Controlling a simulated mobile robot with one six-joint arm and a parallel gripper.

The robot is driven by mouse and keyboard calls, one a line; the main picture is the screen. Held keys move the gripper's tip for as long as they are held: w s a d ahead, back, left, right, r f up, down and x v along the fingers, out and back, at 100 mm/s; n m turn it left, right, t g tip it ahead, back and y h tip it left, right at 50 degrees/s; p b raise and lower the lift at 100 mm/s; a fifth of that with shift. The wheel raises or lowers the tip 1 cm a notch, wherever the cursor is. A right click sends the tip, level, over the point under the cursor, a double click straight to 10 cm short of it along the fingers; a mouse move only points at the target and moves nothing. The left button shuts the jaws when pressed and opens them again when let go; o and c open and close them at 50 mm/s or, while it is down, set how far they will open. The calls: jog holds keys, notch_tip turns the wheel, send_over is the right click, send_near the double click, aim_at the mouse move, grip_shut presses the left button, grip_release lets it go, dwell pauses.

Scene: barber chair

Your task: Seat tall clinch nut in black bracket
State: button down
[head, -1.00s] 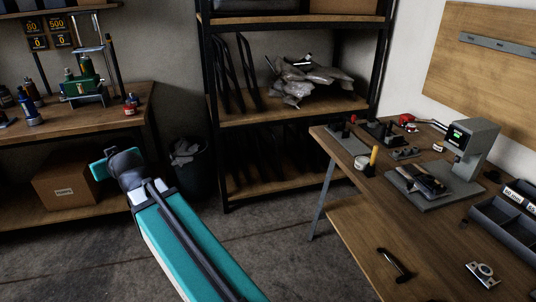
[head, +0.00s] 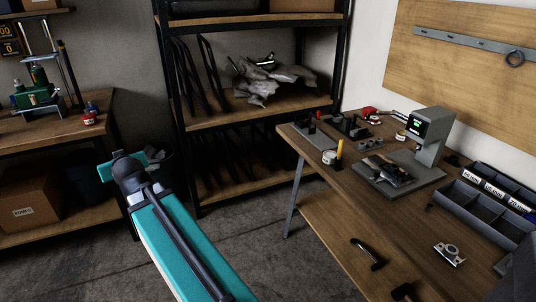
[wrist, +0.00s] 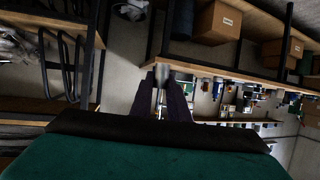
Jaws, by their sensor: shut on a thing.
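In the wrist view, my gripper (wrist: 161,92) has its dark fingers closed around a small grey metal cylinder (wrist: 161,76), which looks like the tall clinch nut. It is held up in the air, away from any bench. In the head view my teal arm is at the lower left over the floor, and its fingers are hidden. A dark part (head: 396,172), possibly the black bracket, lies on the base plate of the grey press (head: 428,135) on the right bench. It is too small to be sure of.
The right wooden bench (head: 330,207) carries fixtures at its far end, a yellow-handled tool (head: 340,150), grey bins (head: 480,210) and a silver part (head: 449,253). A shelf rack (head: 255,115) stands behind. Open floor lies between my arm and the bench.

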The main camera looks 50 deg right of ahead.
jog(key=s+d+f+m+g+h, duration=0.2)
jog(key=s+d+m+g+h, duration=0.15)
jog(key=s+d, duration=0.7)
jog(key=s+d+f+m+g+h, duration=0.15)
jog(key=s+d+m+h, duration=0.35)
jog(key=d, duration=1.1)
jog(key=s+d+f+m+g+h, duration=0.1)
jog(key=s+d+f+m+g, duration=0.15)
jog(key=s+d, duration=0.9)
jog(key=s+d+m+g, duration=0.3)
jog(key=s+d+g, duration=0.1)
jog(key=s, duration=0.9)
jog(key=s+d+m+g+b, duration=0.1)
jog(key=s+d+m+g, duration=0.2)
jog(key=s, duration=1)
jog(key=s+d+m+g+y, duration=0.1)
jog(key=s+d+m+g, duration=0.3)
jog(key=s+d, duration=0.5)
jog(key=s+g, duration=0.1)
jog(key=s, duration=0.3)
jog(key=shift+r+b, duration=0.4)
jog(key=shift+s+d, duration=0.1)
jog(key=p, duration=0.3)
send_over(394, 169)
jog(key=d, duration=0.2)
jog(key=shift+w+d+f, duration=0.2)
jog(key=shift+w+f, duration=0.1)
jog(key=shift+f, duration=0.45)
jog(key=shift+f, duration=0.1)
